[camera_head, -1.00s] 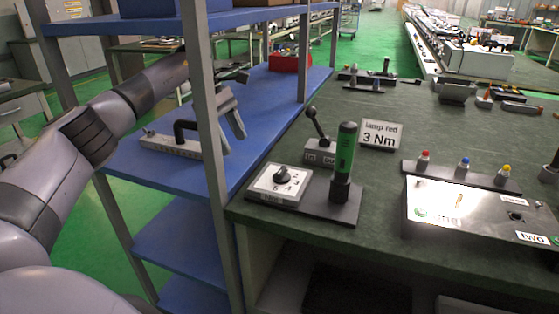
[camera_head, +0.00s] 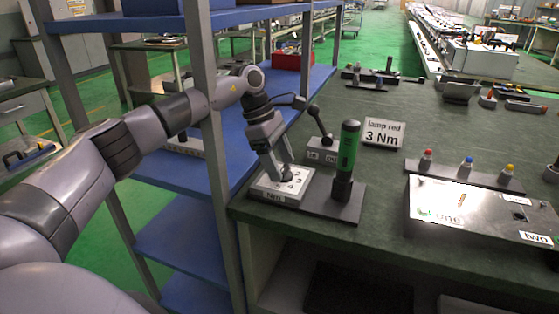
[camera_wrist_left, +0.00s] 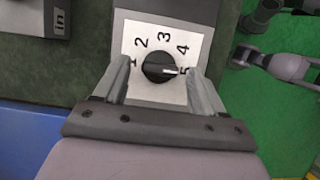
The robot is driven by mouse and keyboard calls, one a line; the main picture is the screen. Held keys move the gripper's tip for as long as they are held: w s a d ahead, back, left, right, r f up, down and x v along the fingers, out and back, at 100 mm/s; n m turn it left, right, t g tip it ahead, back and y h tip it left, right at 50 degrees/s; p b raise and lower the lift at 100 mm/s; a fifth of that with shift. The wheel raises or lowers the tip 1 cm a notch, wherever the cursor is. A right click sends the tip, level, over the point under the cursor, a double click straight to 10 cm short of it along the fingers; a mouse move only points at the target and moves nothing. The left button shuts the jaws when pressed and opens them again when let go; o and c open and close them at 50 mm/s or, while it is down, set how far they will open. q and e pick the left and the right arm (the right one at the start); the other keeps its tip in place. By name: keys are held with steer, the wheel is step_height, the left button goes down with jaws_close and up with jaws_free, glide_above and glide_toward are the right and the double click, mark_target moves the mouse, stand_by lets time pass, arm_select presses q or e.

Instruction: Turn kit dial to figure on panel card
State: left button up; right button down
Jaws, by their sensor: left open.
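The kit dial is a black knob (camera_wrist_left: 157,67) with a white pointer on a white plate marked 1 to 5. In the left wrist view the pointer is toward the 5. The dial box (camera_head: 272,195) sits at the bench's near left corner; my gripper partly hides its face in the head view. My left gripper (camera_head: 279,176) is over it, tilted down. In the left wrist view its open fingers (camera_wrist_left: 157,72) are on either side of the knob, with gaps visible. A white card (camera_head: 383,132) reads "lamp red 3 Nm".
A black-knobbed lever (camera_head: 315,122) on a small box stands behind. A strip with red, blue and yellow caps (camera_head: 465,172) and a grey panel box (camera_head: 470,228) lie to the right. A blue shelf's post (camera_head: 212,130) stands left.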

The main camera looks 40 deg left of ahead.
arm_select(q)
steer(key=c, duration=1.1)
steer(key=shift+o, duration=0.2)
